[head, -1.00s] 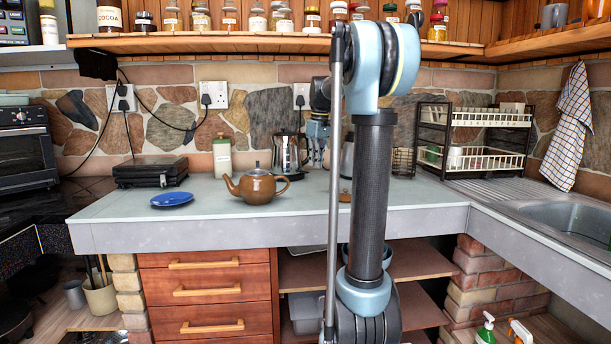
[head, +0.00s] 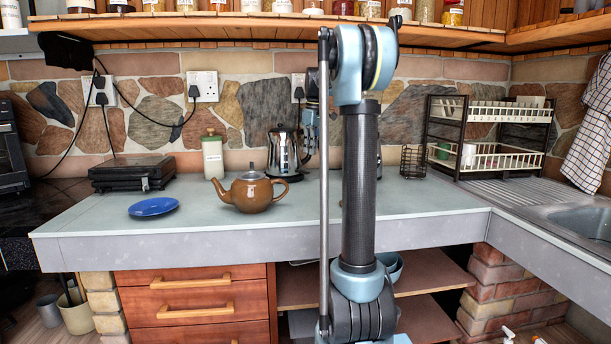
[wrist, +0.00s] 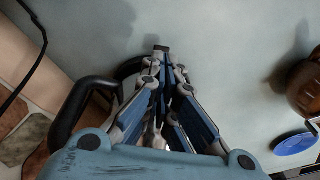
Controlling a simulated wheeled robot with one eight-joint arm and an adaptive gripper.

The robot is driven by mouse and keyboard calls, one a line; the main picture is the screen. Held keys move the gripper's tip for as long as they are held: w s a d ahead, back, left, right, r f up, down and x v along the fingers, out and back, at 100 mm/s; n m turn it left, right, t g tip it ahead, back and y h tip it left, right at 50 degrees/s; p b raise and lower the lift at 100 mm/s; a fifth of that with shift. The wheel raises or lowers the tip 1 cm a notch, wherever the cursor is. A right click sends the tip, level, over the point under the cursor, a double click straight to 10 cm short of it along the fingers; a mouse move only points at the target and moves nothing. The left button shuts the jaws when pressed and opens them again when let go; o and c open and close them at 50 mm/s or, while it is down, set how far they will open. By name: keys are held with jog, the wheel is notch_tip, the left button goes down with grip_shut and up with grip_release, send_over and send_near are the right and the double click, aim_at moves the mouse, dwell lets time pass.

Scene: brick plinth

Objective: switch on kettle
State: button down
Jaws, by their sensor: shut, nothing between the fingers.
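The kettle (head: 282,152) is silver metal with a dark lid and a dark handle on its right side. It stands upright at the back of the counter in the head view. In the wrist view its black handle (wrist: 74,112) shows at the left, and much of its body is hidden by my gripper. My gripper (wrist: 162,50) is shut and empty, pointing down beside the handle. In the head view it is by the kettle's right side, partly hidden by my arm. I cannot tell whether it touches the kettle, and no switch is clearly visible.
A brown teapot (head: 250,192) and a blue plate (head: 153,207) stand in front on the counter (head: 110,222). A dish rack (head: 487,135) is at the right. The stone wall (head: 265,112) is close behind.

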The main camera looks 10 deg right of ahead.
aim_at(308, 173)
jog(key=shift+a, duration=0.1)
jog(key=shift+w+a+f, duration=0.1)
jog(key=shift+a+f, duration=0.05)
jog(key=shift+f, duration=1.6)
jog(key=shift+w+a+f, duration=0.1)
jog(key=shift+a+f, duration=0.05)
jog(key=shift+f, duration=1.6)
jog(key=shift+f, duration=0.8)
jog(key=shift+s+d+r, duration=0.25)
jog(key=shift+s+d, duration=0.25)
jog(key=shift+d, duration=0.1)
jog(key=shift+s+d+r, duration=0.25)
jog(key=shift+s+d, duration=0.25)
jog(key=shift+d, duration=0.05)
jog(key=shift+r, duration=0.1)
